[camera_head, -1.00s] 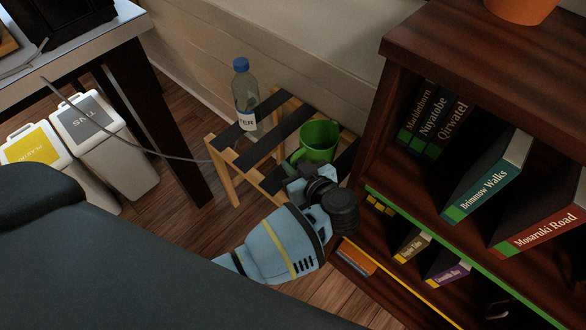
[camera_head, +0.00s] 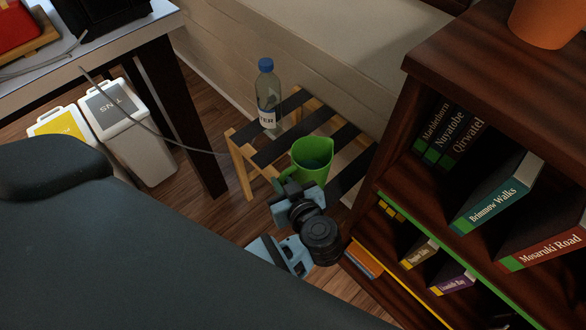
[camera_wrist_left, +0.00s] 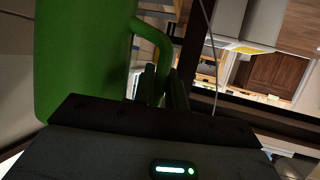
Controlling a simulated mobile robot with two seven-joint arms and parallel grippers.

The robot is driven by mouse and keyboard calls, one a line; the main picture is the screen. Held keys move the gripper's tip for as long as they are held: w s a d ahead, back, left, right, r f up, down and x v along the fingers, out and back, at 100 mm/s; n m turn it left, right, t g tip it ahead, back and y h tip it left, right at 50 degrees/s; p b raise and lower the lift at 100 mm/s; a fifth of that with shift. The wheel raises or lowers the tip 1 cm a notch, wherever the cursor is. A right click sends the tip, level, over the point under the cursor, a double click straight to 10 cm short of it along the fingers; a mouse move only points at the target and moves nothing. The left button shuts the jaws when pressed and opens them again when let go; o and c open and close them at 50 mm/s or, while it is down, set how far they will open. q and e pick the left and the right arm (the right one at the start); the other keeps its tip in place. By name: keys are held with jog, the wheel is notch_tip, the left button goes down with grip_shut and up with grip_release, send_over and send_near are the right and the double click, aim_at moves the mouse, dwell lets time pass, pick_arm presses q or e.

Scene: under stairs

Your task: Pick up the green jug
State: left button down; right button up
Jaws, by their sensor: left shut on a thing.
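The green jug (camera_head: 313,160) is at the front edge of the small slatted stool (camera_head: 265,157) in the head view, tilted slightly and overlapping the slats. It looks raised off them, though its base is partly hidden by my gripper. My left gripper (camera_head: 287,184) is shut on the jug's handle, on the near left side. In the left wrist view, the fingers (camera_wrist_left: 162,86) close around the handle, and the green jug body (camera_wrist_left: 82,60) fills the left side. My right gripper is not in view.
A water bottle (camera_head: 268,98) with a blue cap stands on the stool, left of the jug. A dark wooden bookshelf (camera_head: 430,84) is close on the right. A table (camera_head: 150,32) and bins (camera_head: 126,130) are at the left, with a cable hanging between table and stool.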

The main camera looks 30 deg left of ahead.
pick_arm(q)
jog(key=s+a+p, duration=0.1)
jog(key=s+a, duration=0.2)
jog(key=s, duration=0.6)
jog(key=shift+s+a, duration=0.3)
jog(key=shift+s, duration=0.1)
jog(key=shift+r, duration=0.1)
dwell(2.3)
